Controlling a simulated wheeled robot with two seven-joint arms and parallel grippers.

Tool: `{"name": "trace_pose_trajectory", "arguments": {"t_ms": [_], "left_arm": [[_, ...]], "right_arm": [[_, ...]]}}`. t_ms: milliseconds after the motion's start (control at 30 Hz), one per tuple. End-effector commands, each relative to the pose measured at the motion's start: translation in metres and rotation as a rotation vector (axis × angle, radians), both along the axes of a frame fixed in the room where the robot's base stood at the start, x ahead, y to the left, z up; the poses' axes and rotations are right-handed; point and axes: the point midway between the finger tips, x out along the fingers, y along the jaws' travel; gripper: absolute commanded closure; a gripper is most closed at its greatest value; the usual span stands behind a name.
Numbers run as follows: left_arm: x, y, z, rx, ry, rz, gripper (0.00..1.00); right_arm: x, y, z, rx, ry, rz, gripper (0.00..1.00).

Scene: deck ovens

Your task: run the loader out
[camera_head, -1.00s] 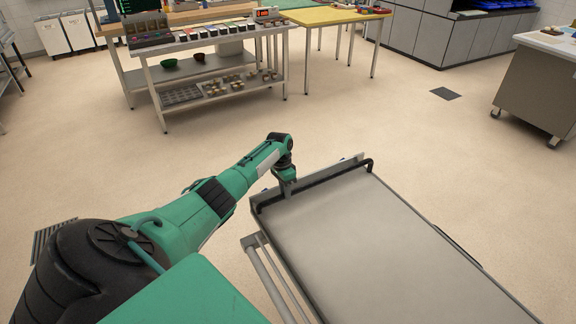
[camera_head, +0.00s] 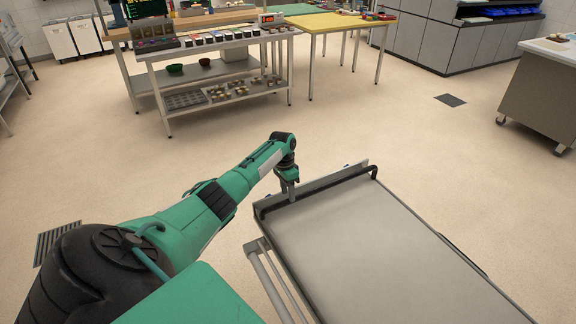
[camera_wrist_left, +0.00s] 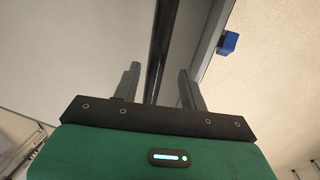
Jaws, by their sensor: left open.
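The loader (camera_head: 350,245) is a long flat grey deck with a raised metal end plate. It runs from the centre toward the lower right of the head view. A black bar handle (camera_head: 318,190) crosses its far end. My left gripper (camera_head: 290,196) points down at the left part of this bar. In the left wrist view the dark bar (camera_wrist_left: 162,40) passes between the two fingers of my left gripper (camera_wrist_left: 157,72). The fingers are apart, with gaps beside the bar. My right gripper is not in view.
A steel rail (camera_head: 275,285) runs along the loader's left side. Open floor (camera_head: 400,140) lies beyond the loader's far end. Farther off are a steel worktable (camera_head: 215,40), a yellow table (camera_head: 335,18) and a grey cabinet on wheels (camera_head: 540,95). A blue block (camera_wrist_left: 228,43) shows beside the loader's edge.

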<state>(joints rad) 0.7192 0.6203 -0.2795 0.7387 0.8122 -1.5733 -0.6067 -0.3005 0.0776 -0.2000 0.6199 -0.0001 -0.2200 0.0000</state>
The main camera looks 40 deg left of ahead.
Motion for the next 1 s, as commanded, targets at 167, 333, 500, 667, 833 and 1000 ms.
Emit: {"name": "trace_pose_trajectory", "arguments": {"t_ms": [167,333,500,667,833,1000], "left_arm": [[0.004,0.010,0.041,0.003,-0.006,0.001,0.57],[0.006,0.017,0.077,0.003,-0.005,0.002,0.57],[0.007,0.022,0.103,0.003,-0.004,0.003,0.57],[0.008,0.024,0.114,0.002,-0.003,0.003,0.57],[0.007,0.024,0.115,0.001,-0.002,0.002,0.57],[0.007,0.025,0.115,0.001,-0.002,0.002,0.57]], "right_arm": [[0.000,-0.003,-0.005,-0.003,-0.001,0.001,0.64],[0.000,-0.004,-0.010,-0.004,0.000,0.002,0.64],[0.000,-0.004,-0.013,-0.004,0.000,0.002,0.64],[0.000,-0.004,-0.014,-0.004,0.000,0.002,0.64],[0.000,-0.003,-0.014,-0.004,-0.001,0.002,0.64],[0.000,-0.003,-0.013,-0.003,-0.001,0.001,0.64]]}}
